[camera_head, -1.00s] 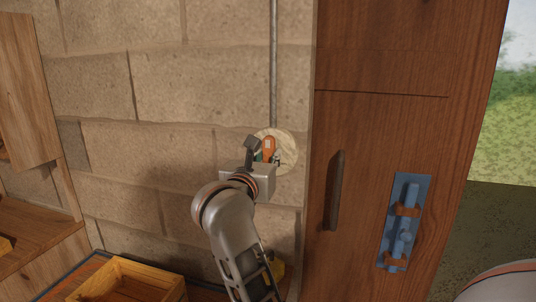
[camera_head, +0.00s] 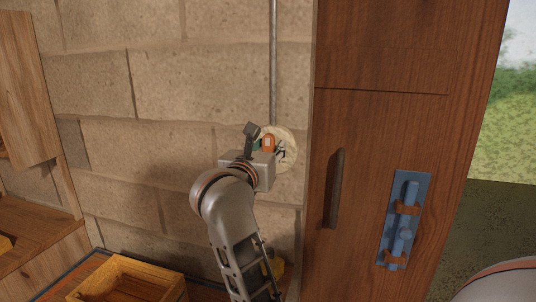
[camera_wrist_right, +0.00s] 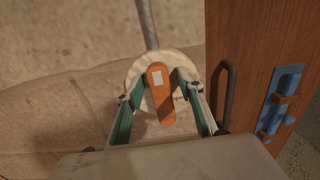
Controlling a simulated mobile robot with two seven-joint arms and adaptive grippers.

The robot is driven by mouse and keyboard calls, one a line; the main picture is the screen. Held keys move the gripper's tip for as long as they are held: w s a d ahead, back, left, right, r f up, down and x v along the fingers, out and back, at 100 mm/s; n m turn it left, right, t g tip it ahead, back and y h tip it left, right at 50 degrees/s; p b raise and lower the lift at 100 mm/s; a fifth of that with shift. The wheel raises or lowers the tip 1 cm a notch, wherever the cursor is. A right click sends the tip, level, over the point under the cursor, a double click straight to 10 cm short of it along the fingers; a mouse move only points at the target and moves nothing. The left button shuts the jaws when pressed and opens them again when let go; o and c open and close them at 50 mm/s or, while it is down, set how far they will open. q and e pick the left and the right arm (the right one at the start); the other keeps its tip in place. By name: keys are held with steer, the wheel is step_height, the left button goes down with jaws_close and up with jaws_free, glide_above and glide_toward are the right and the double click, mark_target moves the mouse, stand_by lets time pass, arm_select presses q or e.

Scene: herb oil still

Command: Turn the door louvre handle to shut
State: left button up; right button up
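The louvre handle is an orange lever (camera_head: 268,143) with a small pale square on it, in front of a round cream plate (camera_head: 289,148) on the stone wall. In the right wrist view the lever (camera_wrist_right: 161,95) runs nearly upright, tilted slightly, across the plate (camera_wrist_right: 136,72). My right gripper (camera_head: 266,141) is at the lever, and its body hides the lower part in the head view. In the wrist view the right gripper (camera_wrist_right: 160,84) is open, with one green-lined finger on each side of the lever and gaps visible. My left gripper is not in view.
A grey pipe (camera_head: 274,60) runs down the wall to the plate. Right of it stands a wooden door (camera_head: 365,140) with a dark pull handle (camera_head: 334,190) and a blue bolt (camera_head: 406,222). A wooden crate (camera_head: 128,272) sits at lower left.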

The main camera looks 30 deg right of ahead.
step_height(320, 180, up, 8)
steer(key=shift+r, duration=0.1)
stand_by(0.6)
